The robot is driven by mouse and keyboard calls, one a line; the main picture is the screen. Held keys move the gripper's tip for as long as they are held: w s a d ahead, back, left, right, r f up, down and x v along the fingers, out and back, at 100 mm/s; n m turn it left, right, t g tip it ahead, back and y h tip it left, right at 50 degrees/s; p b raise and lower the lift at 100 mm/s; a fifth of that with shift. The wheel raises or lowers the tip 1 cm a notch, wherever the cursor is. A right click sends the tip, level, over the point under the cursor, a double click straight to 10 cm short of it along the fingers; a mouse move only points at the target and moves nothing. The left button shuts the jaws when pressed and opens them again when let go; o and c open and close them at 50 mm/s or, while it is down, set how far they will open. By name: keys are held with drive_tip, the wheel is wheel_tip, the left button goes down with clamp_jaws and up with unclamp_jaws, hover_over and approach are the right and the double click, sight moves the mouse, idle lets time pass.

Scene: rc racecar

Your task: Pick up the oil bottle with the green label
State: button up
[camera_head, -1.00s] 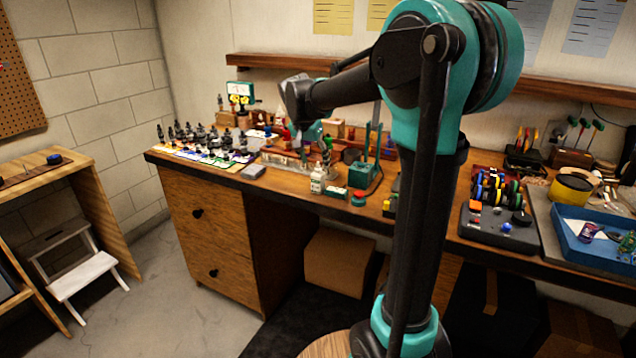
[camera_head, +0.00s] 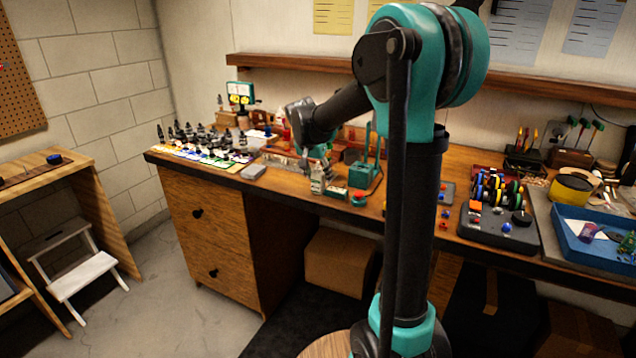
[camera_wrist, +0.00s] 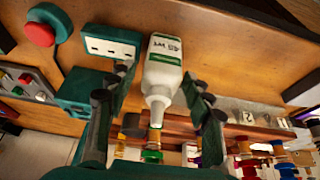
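The oil bottle (camera_wrist: 164,62) is white with green marking on its label and a narrow nozzle. In the wrist view it lies between the two fingers of my gripper (camera_wrist: 155,82), nozzle pointing down the picture. The fingers are apart, with a visible gap on the left side of the bottle and a smaller one on the right. In the head view the bottle (camera_head: 317,181) stands near the front edge of the workbench, and my gripper (camera_head: 318,152) is just above and behind it, partly hidden by my arm.
A green box with white sockets (camera_wrist: 110,45) sits close beside the bottle. A red round button (camera_wrist: 41,33) is further left. A green stand (camera_head: 366,172) is right of the bottle in the head view. Several small dark bottles (camera_head: 205,138) stand on the bench's left end.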

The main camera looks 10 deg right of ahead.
drive_tip(key=c, duration=0.9)
drive_tip(key=shift+c, duration=0.2)
drive_tip(key=shift+r, duration=0.15)
